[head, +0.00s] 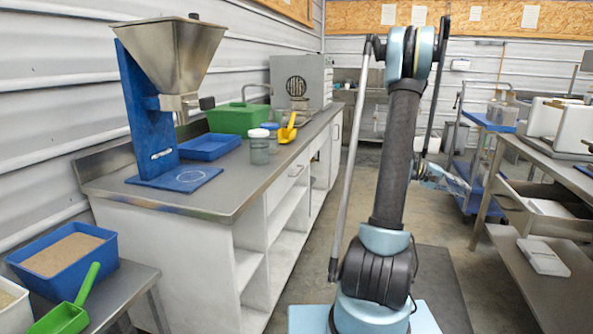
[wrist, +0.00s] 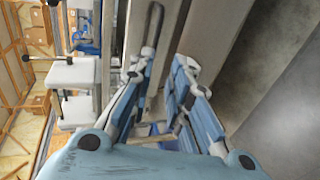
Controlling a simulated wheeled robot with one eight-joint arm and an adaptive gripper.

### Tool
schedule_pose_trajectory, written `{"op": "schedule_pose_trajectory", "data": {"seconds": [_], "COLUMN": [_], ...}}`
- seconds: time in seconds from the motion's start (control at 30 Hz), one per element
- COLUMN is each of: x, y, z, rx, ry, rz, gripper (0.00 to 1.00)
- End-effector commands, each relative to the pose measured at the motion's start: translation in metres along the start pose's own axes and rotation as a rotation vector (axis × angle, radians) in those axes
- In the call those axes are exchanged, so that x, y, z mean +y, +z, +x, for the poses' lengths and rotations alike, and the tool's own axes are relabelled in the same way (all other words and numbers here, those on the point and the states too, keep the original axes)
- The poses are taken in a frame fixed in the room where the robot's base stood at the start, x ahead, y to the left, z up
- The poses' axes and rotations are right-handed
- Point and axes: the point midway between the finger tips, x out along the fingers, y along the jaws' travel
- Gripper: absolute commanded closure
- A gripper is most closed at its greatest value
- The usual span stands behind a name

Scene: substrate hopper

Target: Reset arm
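My arm (head: 400,150) stands upright in the middle of the head view, in the aisle between the left counter and the right bench. My gripper (wrist: 164,78) shows in the wrist view with its two blue-and-white fingers apart and nothing held between them. In the head view the gripper is small and partly hidden beside the arm, on its right side. It touches nothing that I can make out.
A metal hopper (head: 172,55) on a blue stand, a green bin (head: 238,119), a blue tray (head: 209,147), a yellow scoop (head: 288,129) and lidded jars (head: 259,150) stand on the left counter (head: 240,185). A metal bench (head: 545,143) and a blue cart (head: 487,122) are at right. The aisle floor is clear.

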Motion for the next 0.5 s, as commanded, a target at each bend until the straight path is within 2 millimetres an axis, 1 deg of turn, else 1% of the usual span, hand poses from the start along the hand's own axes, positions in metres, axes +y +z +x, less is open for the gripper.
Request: {"op": "schedule_pose_trajectory", "data": {"seconds": [0.03,0.27,0.5], "x": [0.003,0.003,-0.002], "y": [0.005,0.029,0.061], "z": [-0.012,-0.059,-0.107], "rx": [0.014,0.066,0.118], "ry": [-0.029,-0.168,-0.311], "rz": [0.000,0.004,0.001], "gripper": [0.83,0.83,0.83]}}
